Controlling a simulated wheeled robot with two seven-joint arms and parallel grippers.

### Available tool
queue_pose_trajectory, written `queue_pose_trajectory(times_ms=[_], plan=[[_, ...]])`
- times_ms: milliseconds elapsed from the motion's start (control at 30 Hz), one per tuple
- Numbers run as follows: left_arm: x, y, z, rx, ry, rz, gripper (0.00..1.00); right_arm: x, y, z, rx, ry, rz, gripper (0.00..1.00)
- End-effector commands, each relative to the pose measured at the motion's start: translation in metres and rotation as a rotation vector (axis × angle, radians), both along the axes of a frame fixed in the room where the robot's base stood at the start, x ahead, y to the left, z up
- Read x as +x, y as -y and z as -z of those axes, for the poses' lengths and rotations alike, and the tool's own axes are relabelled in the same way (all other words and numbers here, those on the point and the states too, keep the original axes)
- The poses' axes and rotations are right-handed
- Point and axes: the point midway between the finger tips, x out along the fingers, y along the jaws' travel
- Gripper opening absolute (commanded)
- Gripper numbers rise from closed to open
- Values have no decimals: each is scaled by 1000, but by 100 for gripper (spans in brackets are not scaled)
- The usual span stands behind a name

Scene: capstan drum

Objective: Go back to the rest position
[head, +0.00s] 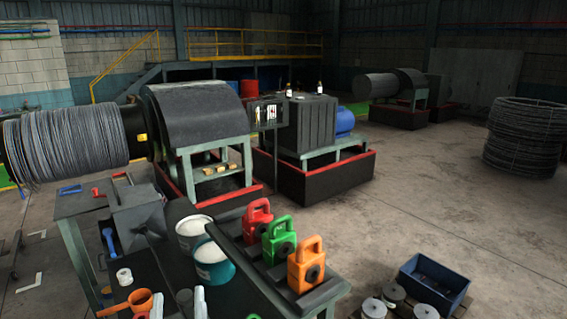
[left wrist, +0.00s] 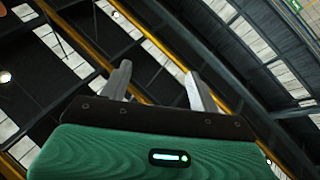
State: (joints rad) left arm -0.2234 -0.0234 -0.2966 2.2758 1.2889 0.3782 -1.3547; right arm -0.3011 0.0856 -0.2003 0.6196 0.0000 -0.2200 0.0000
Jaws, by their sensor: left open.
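My left gripper (head: 178,303) shows at the bottom edge of the head view, with two pale fingers pointing up and apart. In the left wrist view the same gripper (left wrist: 160,75) has its two grey fingers spread with nothing between them. Behind the fingers are only roof beams and bright skylight strips, so the wrist faces upward. The gripper's green body fills the bottom of that view. My right gripper is not in view.
A workbench (head: 85,203) stands close in front. A blue crate (head: 432,282) stands right. Beyond is a wire-wound drum (head: 68,145).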

Motion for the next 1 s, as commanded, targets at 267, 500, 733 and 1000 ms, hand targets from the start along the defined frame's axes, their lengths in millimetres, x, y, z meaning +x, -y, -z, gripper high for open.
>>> queue_pose_trajectory(times_ms=[267, 500, 733, 1000], plan=[[-22, 65, 35, 259, -134, 402, 62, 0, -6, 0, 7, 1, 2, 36], [-52, 89, 118, 407, -517, 649, 62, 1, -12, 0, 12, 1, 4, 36], [-96, 64, 203, 439, -995, 696, 62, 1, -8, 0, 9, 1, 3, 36], [-154, 8, 263, 372, -1470, 554, 62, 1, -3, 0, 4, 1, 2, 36]])
